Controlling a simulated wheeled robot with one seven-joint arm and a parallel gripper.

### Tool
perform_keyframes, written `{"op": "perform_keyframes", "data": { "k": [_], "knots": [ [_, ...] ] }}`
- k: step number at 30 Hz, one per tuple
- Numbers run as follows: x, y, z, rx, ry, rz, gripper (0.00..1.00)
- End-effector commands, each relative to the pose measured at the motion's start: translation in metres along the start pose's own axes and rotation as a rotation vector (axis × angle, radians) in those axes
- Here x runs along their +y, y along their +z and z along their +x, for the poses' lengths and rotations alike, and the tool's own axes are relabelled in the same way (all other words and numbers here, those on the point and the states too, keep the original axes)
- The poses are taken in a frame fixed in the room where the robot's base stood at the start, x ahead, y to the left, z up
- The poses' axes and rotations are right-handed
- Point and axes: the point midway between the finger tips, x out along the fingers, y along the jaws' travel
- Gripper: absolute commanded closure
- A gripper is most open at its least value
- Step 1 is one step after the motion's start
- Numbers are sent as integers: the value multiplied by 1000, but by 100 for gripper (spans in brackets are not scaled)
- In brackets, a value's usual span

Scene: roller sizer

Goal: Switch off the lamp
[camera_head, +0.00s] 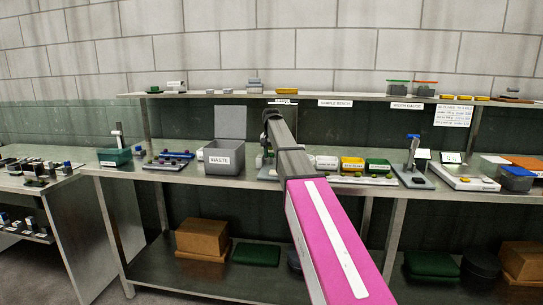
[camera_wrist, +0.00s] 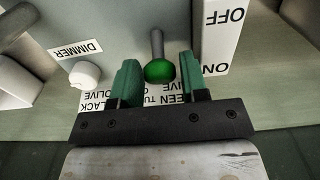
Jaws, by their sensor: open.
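In the wrist view, a lever with a grey stalk and a green ball tip (camera_wrist: 159,71) stands out of a grey panel (camera_wrist: 110,22). My gripper (camera_wrist: 158,62) is open, with one green finger on each side of the ball and a gap visible on both sides. The ball lies nearer the ON label (camera_wrist: 215,69) than the OFF label (camera_wrist: 224,17). A white knob (camera_wrist: 85,74) beside the DIMMER label (camera_wrist: 77,48) is left of the left finger. In the head view, my arm hides the gripper and the lever; I cannot make out the lamp itself.
The WASTE bin (camera_head: 224,161) stands on the bench left of my arm. Yellow bin (camera_head: 352,164) and a stand (camera_head: 412,158) are to the right. A shelf (camera_head: 350,97) runs above the bench, close behind my arm's far end.

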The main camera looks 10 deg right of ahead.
Motion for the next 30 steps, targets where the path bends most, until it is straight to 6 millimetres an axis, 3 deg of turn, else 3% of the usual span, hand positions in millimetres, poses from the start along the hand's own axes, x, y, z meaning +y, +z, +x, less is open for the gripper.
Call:
{"op": "perform_keyframes", "data": {
  "k": [9,10,13,23,30],
  "knots": [
    [0,0,3,0,0,0,60],
    [0,0,3,0,0,0,63],
    [0,0,3,0,0,0,93],
    [0,3,2,28,0,0,93],
    [0,12,0,152,-1,-1,93]
  ]
}}
